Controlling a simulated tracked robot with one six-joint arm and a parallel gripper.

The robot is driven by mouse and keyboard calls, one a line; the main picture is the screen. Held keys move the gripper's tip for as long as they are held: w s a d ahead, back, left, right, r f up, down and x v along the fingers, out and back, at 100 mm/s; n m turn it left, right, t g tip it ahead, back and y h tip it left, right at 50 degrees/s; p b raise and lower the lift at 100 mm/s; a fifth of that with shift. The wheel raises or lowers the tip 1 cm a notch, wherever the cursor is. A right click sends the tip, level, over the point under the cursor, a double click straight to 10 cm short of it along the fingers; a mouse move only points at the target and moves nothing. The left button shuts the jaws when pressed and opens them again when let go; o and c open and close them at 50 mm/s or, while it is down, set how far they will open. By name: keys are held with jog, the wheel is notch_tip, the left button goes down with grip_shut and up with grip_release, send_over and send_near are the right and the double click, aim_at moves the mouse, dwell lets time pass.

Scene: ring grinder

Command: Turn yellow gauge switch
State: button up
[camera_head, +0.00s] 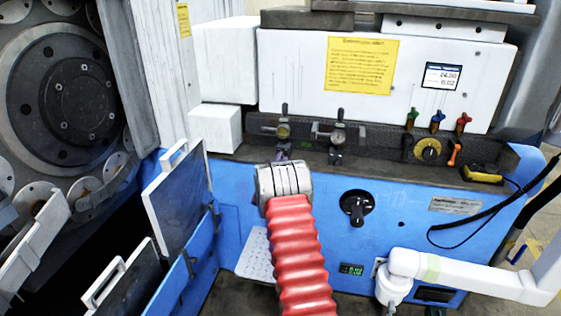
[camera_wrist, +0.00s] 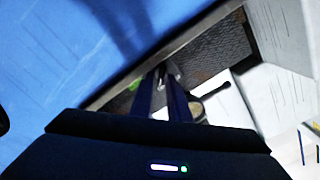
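The yellow gauge (camera_head: 283,131) sits on a small metal fitting with a dark upright handle, on the dark ledge left of centre in the head view. A round, pale yellowish part (camera_wrist: 197,110) shows beside the right finger in the wrist view, partly hidden by it; it looks like this gauge. My gripper (camera_wrist: 163,75) has two dark fingers with a narrow gap between them. A small metallic piece shows at the fingertips; I cannot tell whether they touch it. In the head view the ribbed red sleeve and silver end below the gauge look like my arm; the fingertips are not clear there.
A second gauge fitting (camera_head: 338,135) stands to the right on the ledge. Further right are a yellow dial (camera_head: 428,150) and green, blue and red levers (camera_head: 437,120). White boxes (camera_head: 214,128) stand left of the gauge.

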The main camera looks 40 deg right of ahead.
jog(key=shift+c, duration=0.6)
grip_shut()
